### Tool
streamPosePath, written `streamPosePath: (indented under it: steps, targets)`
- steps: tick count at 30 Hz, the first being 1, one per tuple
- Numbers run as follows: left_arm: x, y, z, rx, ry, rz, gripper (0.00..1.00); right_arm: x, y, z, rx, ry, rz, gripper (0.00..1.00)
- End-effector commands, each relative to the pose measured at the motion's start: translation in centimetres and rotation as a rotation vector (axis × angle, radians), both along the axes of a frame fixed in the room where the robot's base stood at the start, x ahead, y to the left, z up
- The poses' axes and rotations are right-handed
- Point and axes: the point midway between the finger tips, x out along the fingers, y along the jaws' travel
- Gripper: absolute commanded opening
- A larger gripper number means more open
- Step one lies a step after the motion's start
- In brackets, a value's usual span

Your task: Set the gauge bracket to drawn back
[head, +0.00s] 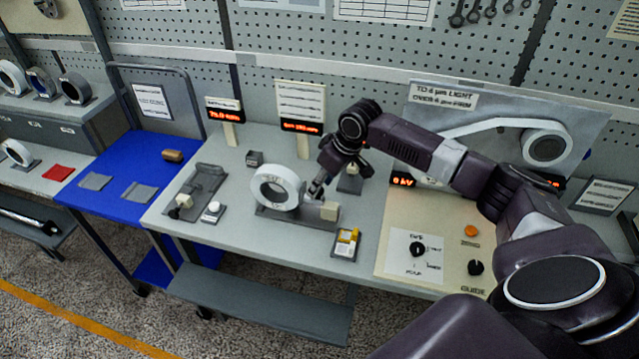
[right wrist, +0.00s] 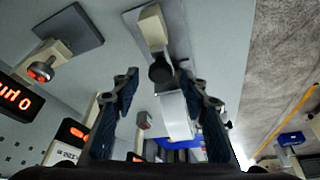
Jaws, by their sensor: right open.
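A white roll (head: 278,190) stands on a long grey base (head: 290,219) on the grey table. At the base's right end is a beige block (head: 330,211), which looks like part of the gauge bracket; I cannot tell its setting. In the right wrist view the beige block (right wrist: 153,28) has a dark round end (right wrist: 161,71), with the white roll (right wrist: 175,115) beyond. My right gripper (head: 317,190) is just above and beside the block. Its fingers (right wrist: 158,82) are apart, with the dark end in line between them; contact is not clear. My left gripper is not in view.
A yellow-and-white device (head: 346,243) lies near the front edge. A small stand (head: 350,182) is behind my gripper. A beige control panel (head: 440,225) is at the right.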

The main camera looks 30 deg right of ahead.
Motion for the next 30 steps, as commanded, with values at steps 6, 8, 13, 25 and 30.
streamPosePath:
  steps: [6,8,13,25,30]
  targets:
    - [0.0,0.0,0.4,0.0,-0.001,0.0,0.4,0.5,0.2,-1.3,0.0,0.0,0.0,0.41]
    - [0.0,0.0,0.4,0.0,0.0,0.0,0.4,0.5,0.2,-1.4,-0.001,0.0,0.001,0.41]
    - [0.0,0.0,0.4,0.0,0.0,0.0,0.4,0.5,0.2,-1.4,-0.001,-0.001,0.001,0.41]
    - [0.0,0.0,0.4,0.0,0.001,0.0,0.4,0.5,0.2,-1.4,-0.001,-0.001,0.001,0.0]
    - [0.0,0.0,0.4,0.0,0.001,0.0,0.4,0.5,0.2,-1.4,-0.001,-0.001,0.001,0.0]
